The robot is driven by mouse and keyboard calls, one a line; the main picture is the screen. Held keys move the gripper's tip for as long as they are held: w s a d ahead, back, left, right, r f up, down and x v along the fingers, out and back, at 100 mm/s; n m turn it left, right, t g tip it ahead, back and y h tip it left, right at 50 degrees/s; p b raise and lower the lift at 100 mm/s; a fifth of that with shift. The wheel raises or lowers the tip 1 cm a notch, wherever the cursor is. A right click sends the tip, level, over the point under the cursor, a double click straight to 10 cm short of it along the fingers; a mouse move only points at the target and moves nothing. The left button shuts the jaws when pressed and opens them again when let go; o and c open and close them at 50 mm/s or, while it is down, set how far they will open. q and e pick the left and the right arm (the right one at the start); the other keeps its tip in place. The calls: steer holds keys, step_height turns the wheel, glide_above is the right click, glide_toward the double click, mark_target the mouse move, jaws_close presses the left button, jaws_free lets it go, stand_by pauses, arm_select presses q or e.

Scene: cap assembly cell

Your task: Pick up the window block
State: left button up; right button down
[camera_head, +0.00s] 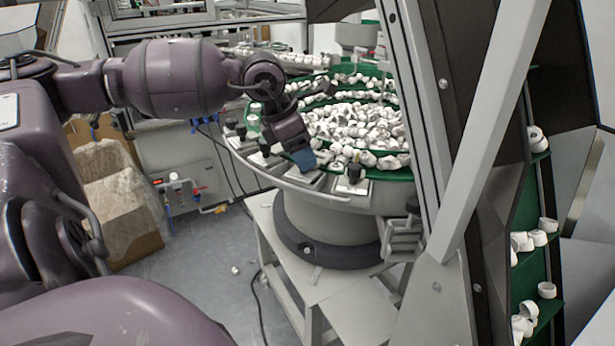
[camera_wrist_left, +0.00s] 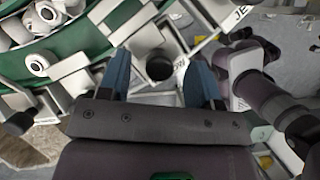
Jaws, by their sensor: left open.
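My left gripper (camera_head: 304,160) is at the near rim of the round feeder bowl, pointing down at the fittings there. In the left wrist view its two blue fingers (camera_wrist_left: 159,80) are spread apart. A black round knob (camera_wrist_left: 159,67) on a pale metal fitting shows between them, with no visible grip on it. Pale metal blocks line the rim, one with a dark knob (camera_head: 352,180) to the right of the gripper. I cannot tell for sure which of these is the window block. My right gripper is not in view.
The feeder bowl (camera_head: 330,198) holds many white caps (camera_head: 358,125). A slanted grey frame post (camera_head: 420,110) stands close on the right. A cardboard box (camera_head: 115,205) stands on the floor at left. Another black knob (camera_wrist_left: 19,123) shows at the left of the wrist view.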

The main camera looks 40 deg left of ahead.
arm_select(q)
steer(key=shift+x, duration=0.8)
steer(key=shift+w+f, duration=0.1)
steer(key=shift+w, duration=0.1)
steer(key=shift+s, duration=0.1)
steer(key=shift+c, duration=1)
jaws_close()
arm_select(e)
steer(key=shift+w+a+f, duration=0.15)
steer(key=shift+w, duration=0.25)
arm_select(q)
steer(key=shift+r, duration=0.25)
